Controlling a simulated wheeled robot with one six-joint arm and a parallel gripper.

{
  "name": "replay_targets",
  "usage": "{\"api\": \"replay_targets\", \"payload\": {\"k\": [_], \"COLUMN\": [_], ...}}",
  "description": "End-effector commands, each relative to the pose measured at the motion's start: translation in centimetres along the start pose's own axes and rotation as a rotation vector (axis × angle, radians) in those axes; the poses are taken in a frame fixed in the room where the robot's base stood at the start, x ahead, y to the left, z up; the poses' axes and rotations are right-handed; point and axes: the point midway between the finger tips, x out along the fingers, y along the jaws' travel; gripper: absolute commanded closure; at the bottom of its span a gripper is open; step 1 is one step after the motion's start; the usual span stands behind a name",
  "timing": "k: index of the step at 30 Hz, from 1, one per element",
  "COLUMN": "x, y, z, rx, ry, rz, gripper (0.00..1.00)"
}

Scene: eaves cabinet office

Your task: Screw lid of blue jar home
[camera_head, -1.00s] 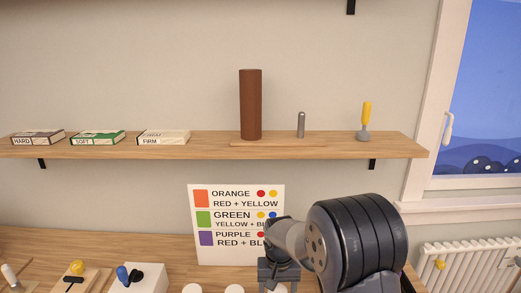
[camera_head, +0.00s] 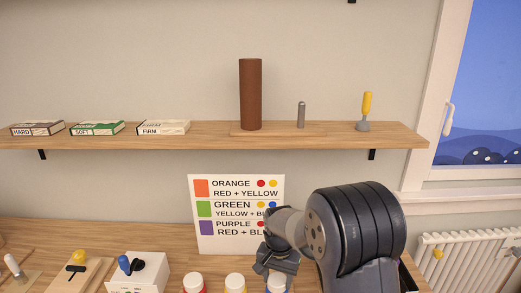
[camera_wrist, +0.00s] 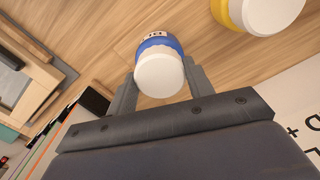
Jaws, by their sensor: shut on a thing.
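The blue jar (camera_wrist: 158,42) has a white lid (camera_wrist: 160,76), seen from above in the wrist view. The lid sits over the blue body, and I cannot tell how tightly it is seated. My gripper (camera_wrist: 163,84) is shut on the lid, with one finger on each side. In the head view my gripper (camera_head: 276,266) is at the blue jar (camera_head: 277,290) at the bottom edge. Most of the jar is cut off there.
A yellow jar (camera_head: 235,284) and a red jar (camera_head: 194,284) with white lids stand left of the blue jar. A colour chart (camera_head: 236,240) stands behind them. A white box (camera_head: 138,270) with a blue knob is further left. A wall shelf (camera_head: 210,135) runs above.

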Motion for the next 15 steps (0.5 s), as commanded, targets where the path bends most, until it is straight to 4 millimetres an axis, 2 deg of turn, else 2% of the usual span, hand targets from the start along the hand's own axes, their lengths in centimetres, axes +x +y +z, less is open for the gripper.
{"api": "replay_targets", "payload": {"k": [9,15], "x": [0.01,0.01], "y": [-0.01,-0.01], "z": [-0.01,-0.01], "rx": [0.312,0.345], "ry": [0.000,0.000], "rz": [0.000,0.000], "gripper": [0.78,0.78]}}
